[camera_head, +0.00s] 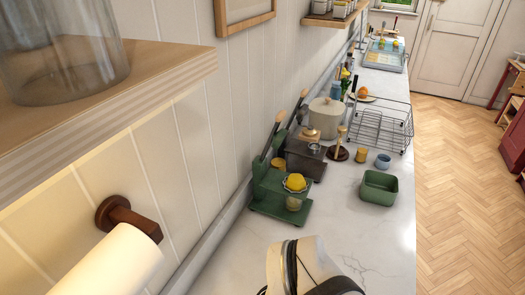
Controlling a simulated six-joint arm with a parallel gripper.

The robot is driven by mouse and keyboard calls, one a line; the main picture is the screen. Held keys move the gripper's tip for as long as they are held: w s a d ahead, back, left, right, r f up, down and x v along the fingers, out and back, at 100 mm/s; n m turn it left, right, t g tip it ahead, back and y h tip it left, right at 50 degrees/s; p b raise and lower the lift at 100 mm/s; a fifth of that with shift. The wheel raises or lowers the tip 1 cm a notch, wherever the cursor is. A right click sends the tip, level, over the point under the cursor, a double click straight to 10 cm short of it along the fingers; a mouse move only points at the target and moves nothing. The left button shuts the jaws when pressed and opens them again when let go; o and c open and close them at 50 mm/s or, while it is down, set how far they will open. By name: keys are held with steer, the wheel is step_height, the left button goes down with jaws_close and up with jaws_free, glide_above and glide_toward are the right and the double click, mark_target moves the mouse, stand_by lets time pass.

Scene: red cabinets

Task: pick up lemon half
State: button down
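The lemon half (295,182) is a small yellow dome. It sits in a pale, fluted cup-like piece on a green stand (268,207) on the counter, near the wall. It looks cut side down, but it is too small to be sure. A small clear glass (294,202) stands under it on the green base. My gripper cannot be made out in this view, and nothing touches the lemon half.
A brown box-like appliance (306,160) stands behind the green stand. A green tub (378,188) is to its right on the white counter (340,225). A wire rack (380,126) lies farther back. A cream and black object (305,270) fills the bottom edge.

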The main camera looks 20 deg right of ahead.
steer(key=c, duration=1.5)
jaws_free()
steer(key=shift+c, duration=0.2)
steer(key=o, duration=1.5)
steer(key=shift+o, duration=0.2)
steer(key=w+a+f+t+y, duration=0.15)
steer(key=w+t, duration=0.35)
steer(key=w, duration=1.2)
steer(key=m+t+h, duration=0.3)
steer(key=t+h, duration=0.1)
steer(key=h, duration=0.8)
glide_toward(294, 182)
steer(key=x, duration=1.1)
steer(key=c, duration=1.5)
